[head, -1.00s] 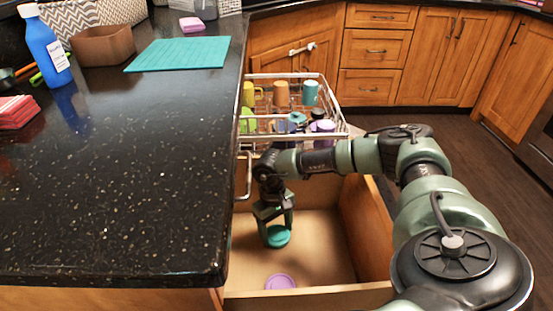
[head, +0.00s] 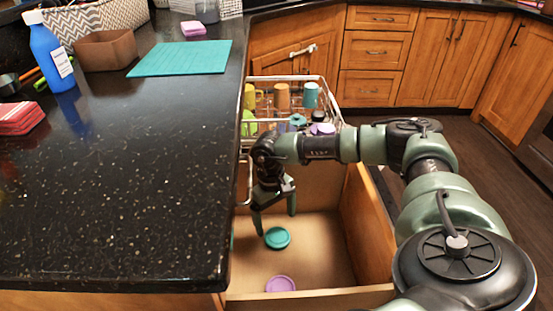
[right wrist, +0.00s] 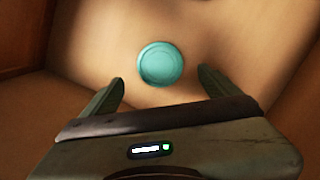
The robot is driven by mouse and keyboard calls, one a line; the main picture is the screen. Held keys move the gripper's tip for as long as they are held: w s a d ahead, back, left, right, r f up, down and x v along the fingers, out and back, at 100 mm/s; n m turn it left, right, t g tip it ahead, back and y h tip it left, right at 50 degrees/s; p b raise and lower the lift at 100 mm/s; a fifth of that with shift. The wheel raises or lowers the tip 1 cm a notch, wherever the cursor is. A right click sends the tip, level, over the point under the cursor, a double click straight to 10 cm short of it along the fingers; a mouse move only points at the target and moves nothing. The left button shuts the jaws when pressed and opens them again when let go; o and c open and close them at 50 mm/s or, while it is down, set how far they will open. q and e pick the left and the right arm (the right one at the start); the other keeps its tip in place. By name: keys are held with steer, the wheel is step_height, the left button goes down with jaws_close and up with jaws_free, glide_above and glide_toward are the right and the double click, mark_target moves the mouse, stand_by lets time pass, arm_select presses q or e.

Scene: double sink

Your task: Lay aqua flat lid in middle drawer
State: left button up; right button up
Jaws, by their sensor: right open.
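The aqua flat lid (head: 277,238) lies on the floor of the open drawer (head: 320,262). It also shows in the right wrist view (right wrist: 160,64), round and flat, ahead of my fingertips. My right gripper (head: 275,222) is inside the drawer, above the lid and apart from it. Its fingers are spread wide with nothing between them; both fingers show in the right wrist view (right wrist: 160,85). My left gripper is not in view.
A purple lid (head: 280,284) lies near the drawer's front wall. A dish rack (head: 325,95) with several cups stands pulled out behind the drawer. The dark countertop (head: 120,190) borders the drawer on the left, with a teal mat (head: 181,58) and a blue bottle (head: 50,55) on it.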

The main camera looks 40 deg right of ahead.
steer(key=r, duration=0.5)
steer(key=shift+w+r+p, duration=0.35)
steer(key=shift+r, duration=0.05)
steer(key=shift+s, duration=0.1)
